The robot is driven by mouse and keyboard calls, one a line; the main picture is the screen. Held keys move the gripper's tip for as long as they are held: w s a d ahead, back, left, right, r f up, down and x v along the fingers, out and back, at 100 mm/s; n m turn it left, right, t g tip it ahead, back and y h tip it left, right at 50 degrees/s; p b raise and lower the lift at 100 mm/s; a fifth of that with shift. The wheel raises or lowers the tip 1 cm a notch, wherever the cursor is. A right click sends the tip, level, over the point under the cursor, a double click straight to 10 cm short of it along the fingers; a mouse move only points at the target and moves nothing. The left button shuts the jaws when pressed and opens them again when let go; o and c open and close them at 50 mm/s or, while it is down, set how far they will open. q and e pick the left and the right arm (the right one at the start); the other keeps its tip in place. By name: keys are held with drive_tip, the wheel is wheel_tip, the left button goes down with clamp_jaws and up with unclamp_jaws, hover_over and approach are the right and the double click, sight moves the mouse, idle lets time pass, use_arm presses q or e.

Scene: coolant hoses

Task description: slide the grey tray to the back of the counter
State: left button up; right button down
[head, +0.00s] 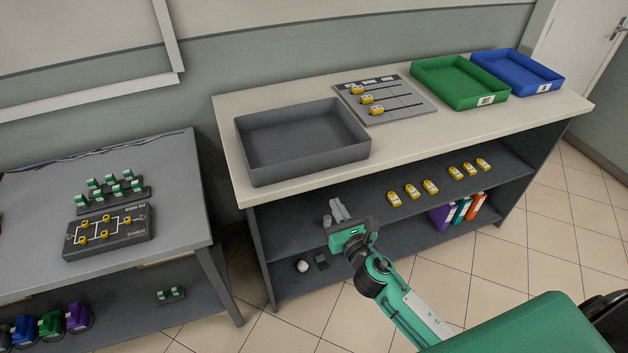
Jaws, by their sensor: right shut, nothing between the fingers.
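The grey tray (303,172) is empty and sits at the left end of the counter (415,138), near its front edge. A strip of bare counter shows behind it. My right gripper (337,208) is shut and empty. In the head view it appears below the tray, in front of the counter's open shelf, apart from the tray. My left gripper is not in view.
A grey board (400,97) with yellow parts lies right of the tray. A green bin (458,82) and a blue bin (518,72) stand farther right. Yellow parts (430,187) line the shelf below. A separate table (180,180) stands at left.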

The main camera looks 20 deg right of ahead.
drive_tip(key=p, duration=0.1)
approach(314, 165)
drive_tip(key=w+p, duration=0.1)
drive_tip(key=w, duration=0.5)
drive_tip(key=shift+a, duration=0.1)
drive_tip(key=shift+w, duration=0.4)
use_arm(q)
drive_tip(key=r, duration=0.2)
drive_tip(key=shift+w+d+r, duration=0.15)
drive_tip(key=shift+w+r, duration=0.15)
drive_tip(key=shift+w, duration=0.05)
use_arm(e)
drive_tip(key=shift+w, duration=0.15)
drive_tip(key=shift+w+f, duration=0.1)
drive_tip(key=shift+w, duration=1.6)
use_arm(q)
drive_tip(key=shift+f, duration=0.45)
use_arm(e)
drive_tip(key=shift+s, duration=0.1)
